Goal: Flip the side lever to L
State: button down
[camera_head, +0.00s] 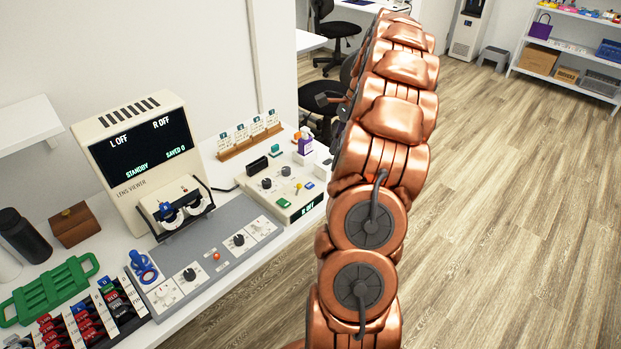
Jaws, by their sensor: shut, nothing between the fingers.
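A cream lens viewer (120,185) stands on the white bench at left. Its dark screen (140,150) reads "L OFF", "R OFF", "STANDBY" and "SAVED 0". The box's small front display (306,210) seems to read "R OFF". My copper arm rises through the middle of the picture, right of the bench. My gripper does not show.
A grey panel (215,236) with knobs and a red button lies before the viewer. A green rack (48,290), labelled trays and a blue-ringed piece (143,267) are at left. A wooden card holder (250,146) stands behind the box. Open floor (500,220) lies right.

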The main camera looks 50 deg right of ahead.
aim_at(298, 189)
jog(key=p+x, duration=0.2)
jog(key=x, duration=0.7)
jog(key=shift+a, duration=0.15)
jog(key=a+p, duration=0.1)
jog(key=w+a, duration=0.1)
jog(key=shift+w+a+f+p, duration=0.1)
jog(key=shift+w+a+p, duration=0.05)
jog(key=shift+a+p, duration=0.2)
jog(key=shift+w+a, duration=0.3)
jog(key=shift+a, duration=0.15)
jog(key=shift+d, duration=0.1)
